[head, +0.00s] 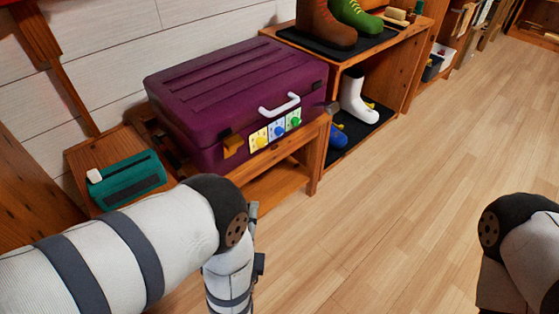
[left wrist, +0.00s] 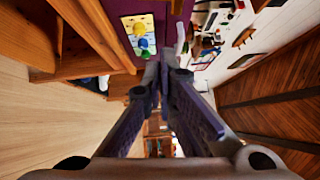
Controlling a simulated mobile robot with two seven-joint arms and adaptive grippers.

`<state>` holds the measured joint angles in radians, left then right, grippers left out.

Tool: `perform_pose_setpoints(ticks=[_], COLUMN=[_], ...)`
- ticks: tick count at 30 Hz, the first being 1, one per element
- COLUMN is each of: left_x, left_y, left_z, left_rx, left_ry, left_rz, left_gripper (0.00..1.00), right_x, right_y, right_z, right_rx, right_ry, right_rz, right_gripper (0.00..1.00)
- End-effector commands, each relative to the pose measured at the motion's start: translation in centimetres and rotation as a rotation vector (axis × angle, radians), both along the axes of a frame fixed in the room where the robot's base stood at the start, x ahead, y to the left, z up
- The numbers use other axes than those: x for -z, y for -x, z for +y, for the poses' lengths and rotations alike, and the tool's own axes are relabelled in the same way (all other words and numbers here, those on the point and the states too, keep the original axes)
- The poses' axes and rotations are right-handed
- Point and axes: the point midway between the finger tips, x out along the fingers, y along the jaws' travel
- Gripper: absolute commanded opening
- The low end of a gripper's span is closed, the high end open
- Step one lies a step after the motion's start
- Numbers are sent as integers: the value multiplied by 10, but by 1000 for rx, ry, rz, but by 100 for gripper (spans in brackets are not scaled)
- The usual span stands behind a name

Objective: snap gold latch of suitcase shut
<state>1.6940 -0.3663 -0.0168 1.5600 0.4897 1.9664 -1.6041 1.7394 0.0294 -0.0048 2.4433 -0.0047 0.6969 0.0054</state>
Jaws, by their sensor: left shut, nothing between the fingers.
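The purple suitcase (head: 225,85) lies flat on a low wooden bench, its lid down, with a white handle (head: 279,106) in front. The gold latch (head: 232,146) is a small block on the suitcase's front, near the left corner; I cannot tell its exact angle. In the left wrist view, part of the purple suitcase (left wrist: 172,22) shows at the top, and the gold latch cannot be made out. My left gripper (left wrist: 165,68) is shut and empty, apart from the suitcase. In the head view my left arm is in front of the bench. My right gripper is out of view.
A wooden shelf (head: 400,62) with boots stands at the right. The wooden floor (head: 390,215) is clear.

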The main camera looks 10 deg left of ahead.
Motion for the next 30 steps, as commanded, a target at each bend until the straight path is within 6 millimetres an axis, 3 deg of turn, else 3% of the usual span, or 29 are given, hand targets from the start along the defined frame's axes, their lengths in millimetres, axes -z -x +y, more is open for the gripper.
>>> perform_pose_setpoints(ticks=[5, 18, 24, 30], left_x=[-14, -27, -33, -33], left_y=[-16, -107, -123, -127], left_z=[-3, 10, 33, 38], left_rx=[-14, -12, -11, -9], left_ry=[-56, -53, -53, -52], left_rz=[-66, -63, -61, -59], left_gripper=[0, 0, 0, 0], right_x=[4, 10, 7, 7], right_y=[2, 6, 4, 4], right_z=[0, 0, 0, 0], right_rx=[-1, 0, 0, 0], right_ry=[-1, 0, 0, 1], right_rz=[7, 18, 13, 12], right_gripper=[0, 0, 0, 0])
